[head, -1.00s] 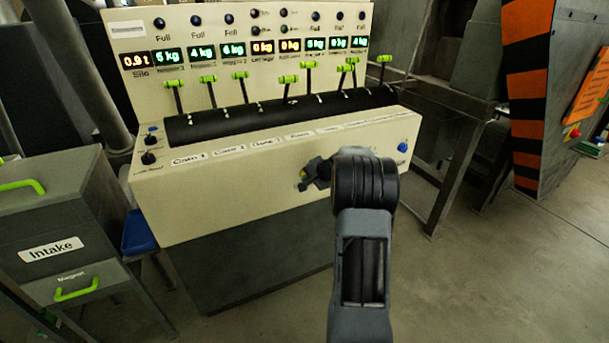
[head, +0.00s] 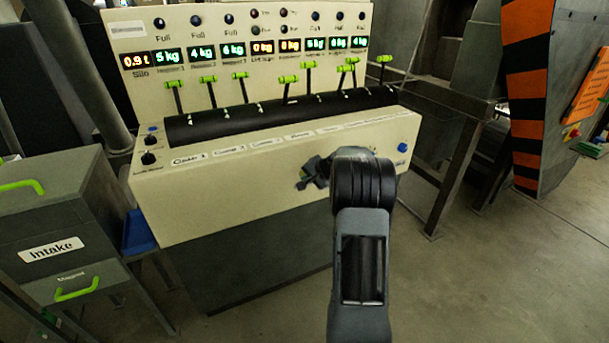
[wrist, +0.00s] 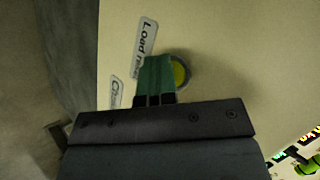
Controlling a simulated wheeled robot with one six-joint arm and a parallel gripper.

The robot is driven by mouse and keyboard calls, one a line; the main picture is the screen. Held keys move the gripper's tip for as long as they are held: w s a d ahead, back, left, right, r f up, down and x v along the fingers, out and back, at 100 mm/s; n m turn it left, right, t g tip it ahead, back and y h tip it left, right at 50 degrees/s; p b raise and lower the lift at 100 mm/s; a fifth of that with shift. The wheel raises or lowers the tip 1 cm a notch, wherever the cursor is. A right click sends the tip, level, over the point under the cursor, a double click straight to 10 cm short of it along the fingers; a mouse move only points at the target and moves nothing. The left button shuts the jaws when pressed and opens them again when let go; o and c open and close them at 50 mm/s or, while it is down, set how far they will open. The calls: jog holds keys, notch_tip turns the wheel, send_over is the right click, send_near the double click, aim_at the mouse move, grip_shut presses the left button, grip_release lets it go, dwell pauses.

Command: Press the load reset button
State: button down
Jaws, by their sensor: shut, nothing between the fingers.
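The load reset button is a yellow disc (wrist: 180,73) in a dark ring on the cream panel, shown in the wrist view. A label reading "Load reset" (wrist: 146,45) is beside it; its end is partly covered by my fingers. My gripper (wrist: 157,75) is shut and empty, its green fingertips overlapping the left part of the button in the picture. I cannot tell whether they touch it. In the head view my gripper (head: 306,180) is at the front face of the cream console (head: 230,195), and the button is hidden there.
Several green-handled levers (head: 288,79) and lit weight displays (head: 200,52) stand above on the console. A blue button (head: 402,147) is at its right end. Grey Intake drawers (head: 50,220) stand left; open floor (head: 500,260) lies right.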

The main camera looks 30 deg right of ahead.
jog(key=shift+s, duration=0.15)
jog(key=shift+s+a+b, duration=0.1)
jog(key=shift+s+b, duration=0.6)
jog(key=shift+s+a+b, duration=0.2)
jog(key=shift+s+b, duration=0.6)
jog(key=shift+s, duration=0.45)
jog(key=shift+s+a+b, duration=0.15)
jog(key=shift+s+b, duration=0.65)
jog(key=shift+s, duration=0.45)
